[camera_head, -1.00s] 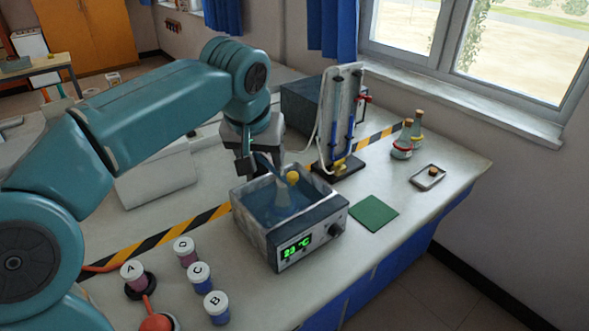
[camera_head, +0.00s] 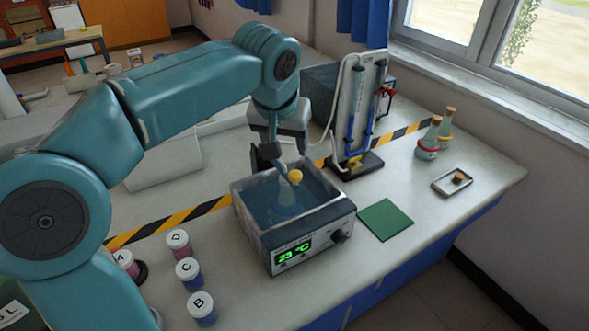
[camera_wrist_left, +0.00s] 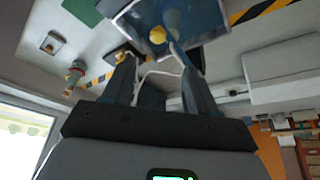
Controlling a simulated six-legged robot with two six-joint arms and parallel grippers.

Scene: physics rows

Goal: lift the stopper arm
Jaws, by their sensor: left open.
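A yellow ball-shaped knob (camera_head: 295,176) sits at the top of a clear conical flask (camera_head: 287,198) in a water bath (camera_head: 309,224). I cannot make out a separate stopper arm. My left gripper (camera_head: 277,162) is just above the bath, pointing down, beside the knob on its left. In the left wrist view the gripper (camera_wrist_left: 152,58) is open, with its two fingers apart and nothing clearly between them. The yellow knob (camera_wrist_left: 158,35) shows just beyond the fingertips, with the flask (camera_wrist_left: 172,17) behind it. Whether a finger touches the knob cannot be told. My right gripper is not in view.
A stand with blue tubes (camera_head: 362,110) is behind the bath. Stoppered bottles (camera_head: 429,138), a small tray (camera_head: 440,187) and a green mat (camera_head: 385,220) lie to the right. Lettered jars (camera_head: 188,273) stand front left. Striped tape (camera_head: 170,222) crosses the bench.

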